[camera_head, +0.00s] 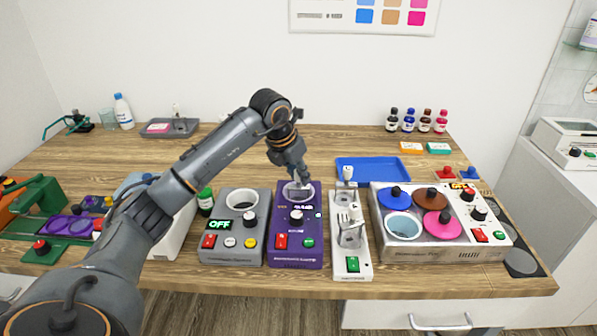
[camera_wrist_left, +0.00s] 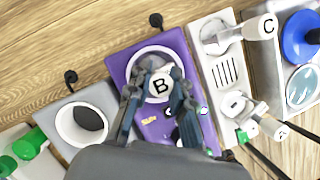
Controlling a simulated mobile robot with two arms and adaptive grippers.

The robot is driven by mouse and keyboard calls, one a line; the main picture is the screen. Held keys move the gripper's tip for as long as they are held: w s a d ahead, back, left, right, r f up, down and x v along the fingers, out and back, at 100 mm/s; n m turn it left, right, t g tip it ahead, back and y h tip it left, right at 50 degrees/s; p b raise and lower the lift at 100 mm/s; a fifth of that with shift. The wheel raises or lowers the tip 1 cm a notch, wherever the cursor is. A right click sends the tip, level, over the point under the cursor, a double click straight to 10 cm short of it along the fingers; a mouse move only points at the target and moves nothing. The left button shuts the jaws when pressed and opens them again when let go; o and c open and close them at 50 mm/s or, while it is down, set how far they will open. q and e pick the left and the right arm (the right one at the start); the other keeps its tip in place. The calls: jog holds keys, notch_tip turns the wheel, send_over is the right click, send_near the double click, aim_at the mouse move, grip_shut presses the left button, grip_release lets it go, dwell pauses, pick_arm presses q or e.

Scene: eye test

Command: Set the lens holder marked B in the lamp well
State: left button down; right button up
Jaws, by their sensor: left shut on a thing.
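The lens holder marked B (camera_wrist_left: 159,86) shows its white round top in the left wrist view. My left gripper (camera_wrist_left: 155,98) has its fingers on both sides of it and is shut on it. Both are over the round well (camera_wrist_left: 152,53) of a purple device (camera_head: 296,230); I cannot tell whether the holder is inside it or above. In the head view my left gripper (camera_head: 301,181) points down at this well and mostly hides the holder. Holders marked C (camera_wrist_left: 268,27) and A (camera_wrist_left: 277,129) are at a white rack (camera_head: 352,258). My right gripper is not in view.
A grey device (camera_head: 232,229) with an open round well stands left of the purple one. Right of the rack is a white panel (camera_head: 440,244) with coloured discs. A blue tray (camera_head: 367,169) lies behind, with several small bottles (camera_head: 408,123) farther back. Bare table lies behind the purple device.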

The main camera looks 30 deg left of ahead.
pick_arm(q)
jog(key=shift+f, duration=0.3)
dwell(0.7)
jog(key=c, duration=0.8)
grip_release()
jog(key=shift+r+p, duration=2.1)
jog(key=shift+r, duration=0.95)
jog(key=shift+f, duration=0.1)
